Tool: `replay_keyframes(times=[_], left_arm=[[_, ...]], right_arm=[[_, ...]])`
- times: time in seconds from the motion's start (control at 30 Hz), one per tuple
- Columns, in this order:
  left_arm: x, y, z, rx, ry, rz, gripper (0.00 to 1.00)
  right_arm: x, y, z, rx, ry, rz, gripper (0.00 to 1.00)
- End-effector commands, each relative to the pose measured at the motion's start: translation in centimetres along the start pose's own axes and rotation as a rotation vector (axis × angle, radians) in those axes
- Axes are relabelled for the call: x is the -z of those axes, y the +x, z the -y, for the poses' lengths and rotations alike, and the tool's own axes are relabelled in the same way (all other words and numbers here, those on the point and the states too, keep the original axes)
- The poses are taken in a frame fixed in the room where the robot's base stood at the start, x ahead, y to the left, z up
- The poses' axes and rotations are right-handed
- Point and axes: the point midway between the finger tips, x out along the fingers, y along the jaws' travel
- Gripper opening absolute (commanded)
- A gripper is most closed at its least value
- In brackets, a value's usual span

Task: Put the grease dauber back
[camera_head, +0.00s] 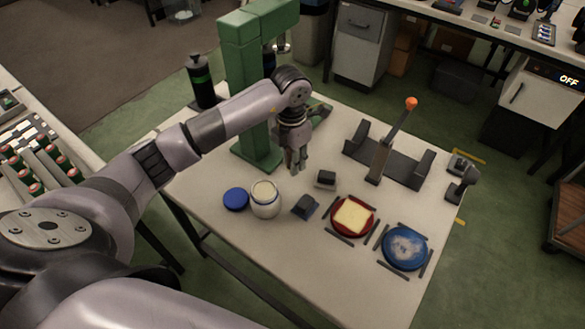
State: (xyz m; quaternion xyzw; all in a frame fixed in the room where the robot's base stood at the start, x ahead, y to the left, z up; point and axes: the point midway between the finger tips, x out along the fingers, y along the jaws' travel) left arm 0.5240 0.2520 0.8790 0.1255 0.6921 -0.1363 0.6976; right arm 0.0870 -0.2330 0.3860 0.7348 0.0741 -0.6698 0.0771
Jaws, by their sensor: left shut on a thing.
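My left gripper (296,168) reaches over the table from the left and points down, just behind the open jar. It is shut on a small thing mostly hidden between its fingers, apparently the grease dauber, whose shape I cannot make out. The open jar (266,207) is white with a cream-coloured top. Its blue lid (235,198) lies to its left. A small block with a dark top (326,178) is right of the gripper, and another dark block (305,206) is right of the jar. My right gripper is out of view.
A green press (243,75) stands behind my left arm with a black bottle (201,82) beside it. A dark cradle (410,168) with an orange-tipped lever (411,104) is at the right. A red dish (354,232) and blue dish (404,263) occupy the front right.

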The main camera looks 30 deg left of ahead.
Motion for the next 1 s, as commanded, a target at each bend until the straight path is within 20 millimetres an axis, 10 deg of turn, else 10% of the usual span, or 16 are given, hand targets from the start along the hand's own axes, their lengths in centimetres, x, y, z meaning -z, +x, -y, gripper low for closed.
replay_keyframes(times=[0.77, 0.8, 1.0], left_arm=[[0.1, 5.0, -0.1, -0.001, 0.002, 0.001, 0.0], [0.1, 4.8, -0.1, -0.001, 0.002, 0.001, 0.28], [0.1, 4.8, -0.1, 0.0, 0.002, 0.0, 0.41]], right_arm=[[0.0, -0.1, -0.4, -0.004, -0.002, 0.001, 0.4], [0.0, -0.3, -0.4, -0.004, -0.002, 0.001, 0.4], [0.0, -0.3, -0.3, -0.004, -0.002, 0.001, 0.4]])
